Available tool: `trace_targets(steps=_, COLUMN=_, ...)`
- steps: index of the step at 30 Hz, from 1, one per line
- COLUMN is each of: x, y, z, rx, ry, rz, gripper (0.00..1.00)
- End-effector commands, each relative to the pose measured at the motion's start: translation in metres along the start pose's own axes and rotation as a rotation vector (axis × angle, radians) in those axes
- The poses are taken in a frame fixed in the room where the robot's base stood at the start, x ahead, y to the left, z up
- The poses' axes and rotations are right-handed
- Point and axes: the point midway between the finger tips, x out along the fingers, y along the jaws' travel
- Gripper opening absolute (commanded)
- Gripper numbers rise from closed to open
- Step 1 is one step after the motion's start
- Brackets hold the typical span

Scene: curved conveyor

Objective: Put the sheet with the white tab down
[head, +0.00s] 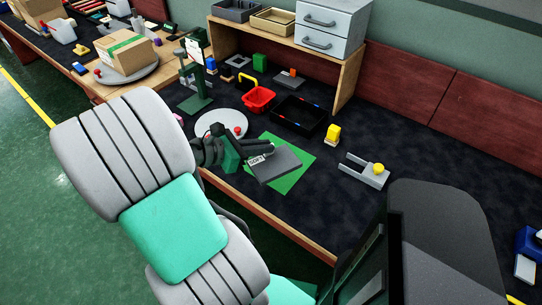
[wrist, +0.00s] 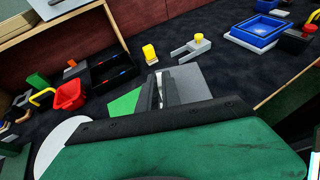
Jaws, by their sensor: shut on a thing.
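My gripper (head: 247,155) is shut on a dark grey sheet (head: 282,165) with a white tab (head: 257,160) near its gripped edge. The sheet is over a flat green mat (head: 301,179) on the dark bench top; I cannot tell whether it touches the mat. In the wrist view the grey sheet (wrist: 190,83) extends beyond the fingers (wrist: 158,104), and part of the green mat (wrist: 124,104) shows to its left.
A white round plate (head: 222,123) lies left of the mat. Behind are a red basket (head: 258,99) and a black tray (head: 298,115). A yellow block (head: 333,133) and a grey fork-shaped piece (head: 362,174) stand to the right. Dark bench surface between them is clear.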

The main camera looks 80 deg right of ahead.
Motion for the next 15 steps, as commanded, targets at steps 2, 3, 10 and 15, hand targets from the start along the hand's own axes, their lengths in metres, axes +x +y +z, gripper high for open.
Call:
trace_targets(steps=2, x=0.016, y=0.015, z=-0.007, rx=-0.001, ry=-0.001, rz=-0.005, gripper=0.00)
trace_targets(steps=3, x=0.024, y=0.025, z=-0.010, rx=-0.001, ry=-0.001, rz=-0.004, gripper=0.00)
trace_targets(steps=10, x=0.069, y=0.077, z=-0.032, rx=-0.007, ry=0.000, rz=0.000, gripper=0.00)
trace_targets(steps=15, x=0.092, y=0.098, z=-0.053, rx=-0.005, ry=-0.001, rz=0.003, gripper=0.00)
